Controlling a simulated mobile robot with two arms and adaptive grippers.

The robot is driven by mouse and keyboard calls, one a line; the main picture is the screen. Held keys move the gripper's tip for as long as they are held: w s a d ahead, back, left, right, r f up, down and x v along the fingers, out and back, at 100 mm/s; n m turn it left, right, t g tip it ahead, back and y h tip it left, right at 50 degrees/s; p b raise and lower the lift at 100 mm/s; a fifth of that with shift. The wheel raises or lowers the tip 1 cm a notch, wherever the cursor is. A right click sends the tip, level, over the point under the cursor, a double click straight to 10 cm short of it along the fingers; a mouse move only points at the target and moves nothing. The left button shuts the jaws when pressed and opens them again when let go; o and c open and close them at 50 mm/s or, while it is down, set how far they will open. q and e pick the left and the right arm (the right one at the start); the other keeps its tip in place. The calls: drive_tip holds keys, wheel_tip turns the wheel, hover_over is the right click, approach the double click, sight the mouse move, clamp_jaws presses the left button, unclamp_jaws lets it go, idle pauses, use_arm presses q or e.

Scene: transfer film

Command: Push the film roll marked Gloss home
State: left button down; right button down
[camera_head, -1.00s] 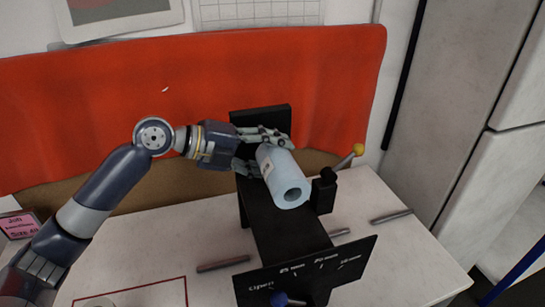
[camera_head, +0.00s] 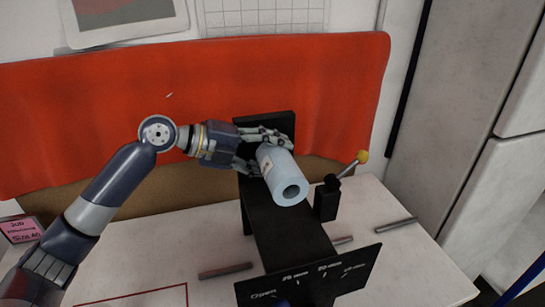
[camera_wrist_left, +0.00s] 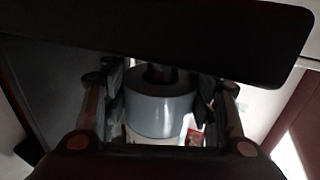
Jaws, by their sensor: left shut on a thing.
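A light blue film roll (camera_head: 283,176) with a pale label lies on its side along the black fixture (camera_head: 284,228), its open core facing the front. I cannot read its label. My left gripper (camera_head: 264,153) is shut on the roll near its rear end, one finger above and one below it in the head view. The left wrist view shows the roll (camera_wrist_left: 162,112) between the two fingers, with a dark shaft at its core. The fixture's upright black back plate (camera_head: 266,123) stands just behind the roll. My right gripper is not in view.
A black post (camera_head: 326,198) with a yellow-knobbed lever (camera_head: 361,157) stands right of the roll. A front plate (camera_head: 309,276) carries "Open" and millimetre marks. Grey rods lie on the white table (camera_head: 390,205). A red cloth (camera_head: 80,120) hangs behind. A pink job card (camera_head: 20,228) stands left.

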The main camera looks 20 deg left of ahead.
use_arm(q)
drive_tip(key=shift+w+a+r, duration=0.1)
drive_tip(key=shift+w+a, duration=0.6)
drive_tip(key=shift+w, duration=0.35)
drive_tip(key=c, duration=0.6)
unclamp_jaws()
drive_tip(key=shift+s+a+r, duration=0.15)
drive_tip(key=shift+s+a, duration=0.1)
drive_tip(key=shift+a, duration=0.3)
drive_tip(key=v, duration=1)
drive_tip(key=shift+s+a+r, duration=0.2)
drive_tip(key=shift+s+r, duration=0.05)
drive_tip(key=shift+s, duration=0.05)
